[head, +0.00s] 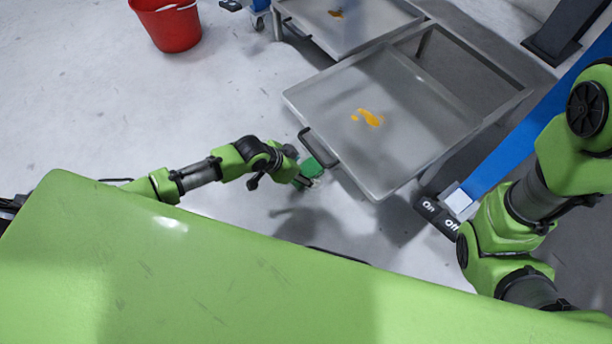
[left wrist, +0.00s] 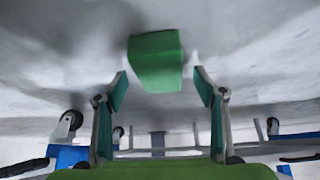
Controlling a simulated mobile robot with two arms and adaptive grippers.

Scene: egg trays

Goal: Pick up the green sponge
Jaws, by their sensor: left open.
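The green sponge (left wrist: 155,62) is a block in the upper middle of the left wrist view, ahead of and between the two fingertips of my left gripper (left wrist: 161,73). A gap shows on each side between it and the fingers. In the head view the sponge (head: 313,167) is a small green shape beside the near corner of the metal cart. My left gripper (head: 303,182) is open and empty right by it, partly hidden by its own wrist. What supports the sponge is unclear. My right gripper is out of the picture; only its arm shows at the right.
A grey metal cart (head: 420,133) with a dark handle (head: 318,148) and an orange stain stands just right of the left gripper. A second cart (head: 375,20) is behind it. A red bucket (head: 168,25) stands at the upper left. The floor at left is clear.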

